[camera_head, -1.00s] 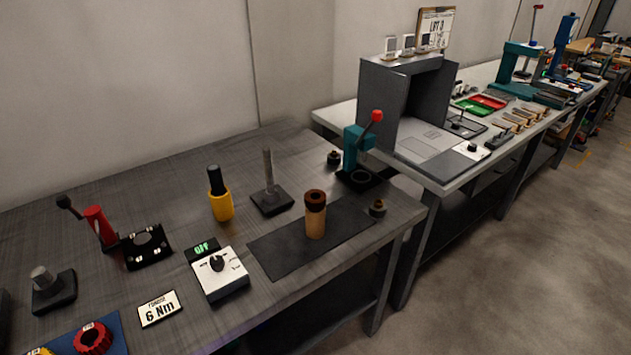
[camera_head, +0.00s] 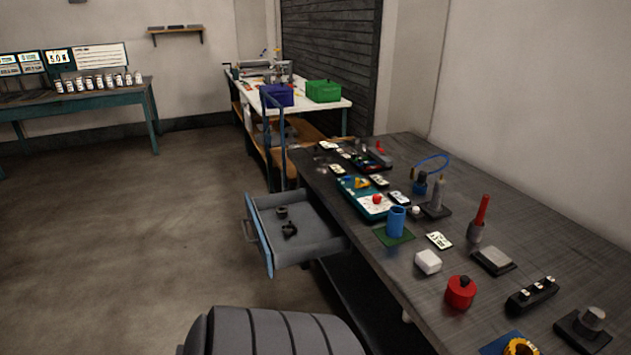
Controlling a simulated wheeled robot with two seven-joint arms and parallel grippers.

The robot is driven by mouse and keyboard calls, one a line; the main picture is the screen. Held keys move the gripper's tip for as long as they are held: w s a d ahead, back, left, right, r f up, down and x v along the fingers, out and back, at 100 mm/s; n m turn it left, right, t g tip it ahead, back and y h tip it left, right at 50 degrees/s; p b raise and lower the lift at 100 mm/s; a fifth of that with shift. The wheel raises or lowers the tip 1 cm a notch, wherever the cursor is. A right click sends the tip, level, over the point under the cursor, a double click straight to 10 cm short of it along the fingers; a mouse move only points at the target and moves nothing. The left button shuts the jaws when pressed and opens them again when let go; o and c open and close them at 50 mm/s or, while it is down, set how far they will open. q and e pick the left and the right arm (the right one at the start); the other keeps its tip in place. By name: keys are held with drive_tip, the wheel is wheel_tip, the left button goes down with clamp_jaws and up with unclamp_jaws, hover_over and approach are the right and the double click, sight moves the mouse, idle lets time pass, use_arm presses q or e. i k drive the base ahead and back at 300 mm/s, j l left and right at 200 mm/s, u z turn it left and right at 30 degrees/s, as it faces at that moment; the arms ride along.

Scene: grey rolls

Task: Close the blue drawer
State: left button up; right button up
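The blue drawer (camera_head: 258,235) stands open in the head view. It sticks out to the left from under the grey workbench, with its blue front and handle facing left. Its grey tray (camera_head: 312,243) shows, with a few small dark objects (camera_head: 287,223) lying in it. Neither of my grippers is in view, so their state does not show. A dark grey ribbed shape at the bottom of the picture looks like part of my own body.
The grey workbench (camera_head: 393,264) carries a blue cup (camera_head: 396,221), a red round part (camera_head: 461,291) and a white block (camera_head: 428,261). A cart (camera_head: 281,140) stands beyond the drawer. Open floor (camera_head: 130,240) lies to the left.

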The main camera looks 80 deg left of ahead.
sight(318, 235)
drive_tip(key=u, duration=0.5)
drive_tip(key=k+j+u, duration=0.1)
drive_tip(key=u, duration=0.35)
drive_tip(key=j+u, duration=0.15)
drive_tip(key=u, duration=0.8)
drive_tip(key=j+u, duration=0.15)
drive_tip(key=u, duration=0.35)
drive_tip(key=j+u, duration=0.1)
drive_tip(key=u, duration=0.35)
